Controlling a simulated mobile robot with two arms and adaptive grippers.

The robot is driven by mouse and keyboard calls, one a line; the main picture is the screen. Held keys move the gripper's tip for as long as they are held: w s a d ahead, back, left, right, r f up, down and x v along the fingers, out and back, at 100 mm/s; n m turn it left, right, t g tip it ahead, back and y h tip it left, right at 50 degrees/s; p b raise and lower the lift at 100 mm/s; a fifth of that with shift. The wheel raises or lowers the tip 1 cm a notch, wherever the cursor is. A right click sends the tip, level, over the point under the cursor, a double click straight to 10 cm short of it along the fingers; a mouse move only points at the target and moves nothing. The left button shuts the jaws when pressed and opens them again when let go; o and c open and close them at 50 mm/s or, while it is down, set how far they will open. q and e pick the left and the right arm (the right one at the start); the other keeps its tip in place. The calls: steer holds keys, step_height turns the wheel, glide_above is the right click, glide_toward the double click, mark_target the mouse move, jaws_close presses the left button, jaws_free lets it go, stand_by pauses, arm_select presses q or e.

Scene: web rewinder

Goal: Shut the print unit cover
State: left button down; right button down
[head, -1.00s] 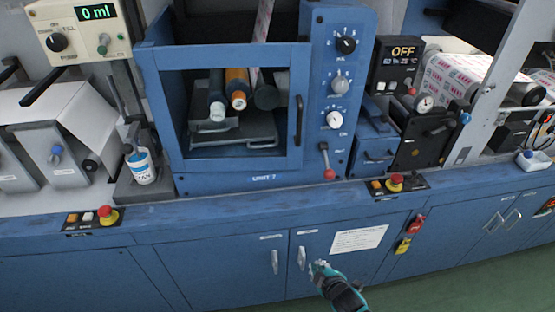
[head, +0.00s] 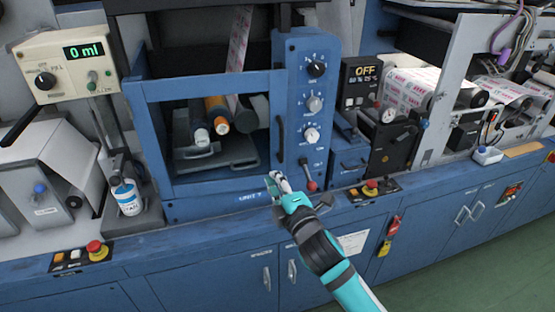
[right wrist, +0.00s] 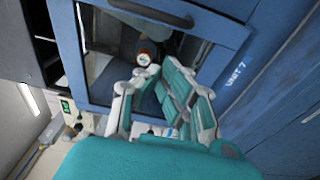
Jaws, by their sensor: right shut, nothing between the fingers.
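The print unit cover (head: 205,84) is a blue frame around a large window, on the unit marked UNIT 7. Its dark upright handle (head: 281,139) is on its right side. I cannot tell how far the cover stands from the housing. My right gripper (head: 277,183) is shut and empty in front of the cover's lower right corner, below the handle. In the right wrist view the gripper (right wrist: 150,82) points at the window, and the handle (right wrist: 150,12) crosses the top, apart from the fingers. My left gripper is not in view.
Rollers (head: 216,115) show through the window. A control panel with knobs (head: 314,103) and a red-tipped lever (head: 311,185) stand right of the cover. Red stop buttons (head: 372,184) sit on the ledge. A white can (head: 127,197) stands at the left.

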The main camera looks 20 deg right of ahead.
arm_select(q)
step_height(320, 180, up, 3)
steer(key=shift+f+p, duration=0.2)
steer(key=shift+p, duration=0.85)
arm_select(e)
steer(key=w+d, duration=0.2)
steer(key=w, duration=0.4)
steer(key=shift+w, duration=0.2)
